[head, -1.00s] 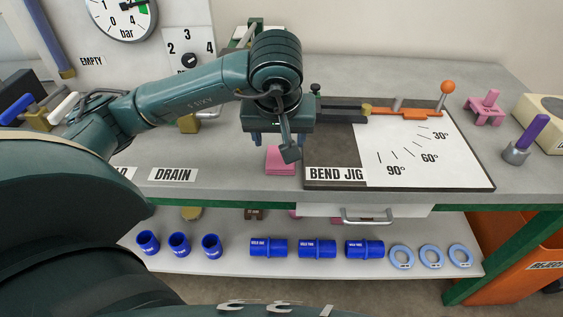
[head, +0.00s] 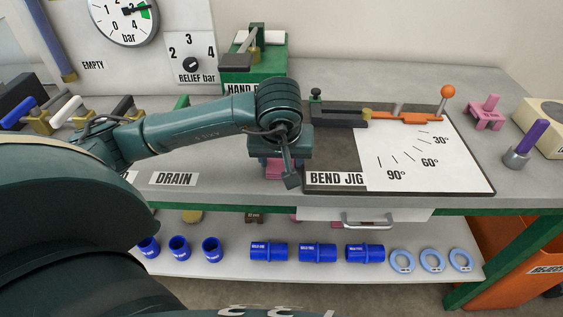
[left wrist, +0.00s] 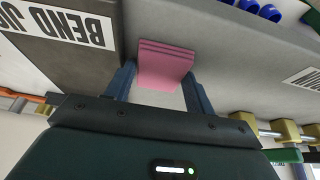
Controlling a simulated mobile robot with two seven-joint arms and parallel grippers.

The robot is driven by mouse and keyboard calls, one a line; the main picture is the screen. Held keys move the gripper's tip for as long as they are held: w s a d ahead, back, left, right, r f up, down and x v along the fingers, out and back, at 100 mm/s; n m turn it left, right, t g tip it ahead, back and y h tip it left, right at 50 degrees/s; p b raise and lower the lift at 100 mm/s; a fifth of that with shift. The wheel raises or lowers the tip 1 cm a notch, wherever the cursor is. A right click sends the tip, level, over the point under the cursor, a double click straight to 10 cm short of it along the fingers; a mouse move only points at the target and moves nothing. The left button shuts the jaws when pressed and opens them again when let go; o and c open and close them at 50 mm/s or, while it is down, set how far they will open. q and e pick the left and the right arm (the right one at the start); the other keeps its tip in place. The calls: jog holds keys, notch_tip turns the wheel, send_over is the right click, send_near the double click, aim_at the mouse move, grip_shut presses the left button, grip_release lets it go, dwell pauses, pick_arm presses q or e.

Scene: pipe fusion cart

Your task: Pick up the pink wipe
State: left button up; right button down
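The pink wipe (head: 273,172) is a folded stack lying on the grey bench, left of the bend jig. In the head view my left gripper (head: 280,165) is over it and hides most of it. In the left wrist view the pink wipe (left wrist: 165,64) lies at the fingertips, and the two blue fingers of my left gripper (left wrist: 162,85) stand apart, one on each side of it. The gripper is open, and I cannot tell whether the fingers touch the wipe. My right gripper is in neither view.
The bend jig board (head: 335,150) stands just right of the gripper. A green hand pump (head: 255,70) is behind, and valves with coloured handles (head: 70,112) are at the left. Blue sleeves (head: 317,250) and rings lie on the lower shelf. The bench front edge is close.

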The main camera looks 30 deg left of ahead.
aim_at(281, 165)
pick_arm(q)
jog(key=shift+c, duration=1.3)
notch_tip(281, 165, up, 10)
jog(key=o, duration=0.5)
jog(key=shift+c, duration=0.2)
jog(key=shift+p, duration=0.3)
jog(key=c, duration=0.4)
